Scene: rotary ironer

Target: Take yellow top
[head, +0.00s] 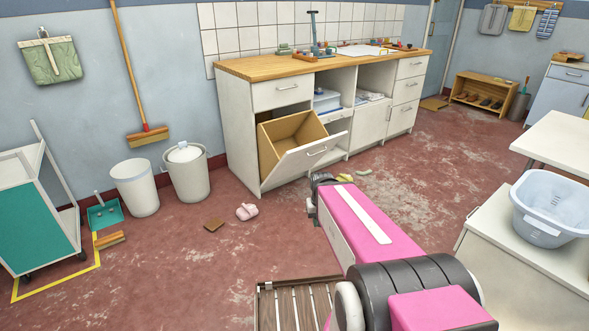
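A small yellow thing (344,178) shows right beside the dark end of my pink arm, low in front of the white cabinet. It is partly hidden, and I cannot tell if it is a top or if it is held. A yellow cloth-like item (521,18) hangs from the wooden rail at the upper right, far from my arm. My gripper (318,182) points away from me over the floor. Its fingers are too small and hidden to show whether they are open or shut.
The white cabinet (240,137) has a tilted-open bin front and small coloured items on its wooden counter (240,67). Pale pieces and a pink slipper-like item (247,212) lie on the floor. A basin (552,205) stands right; two bins and a teal cart (35,225) stand left.

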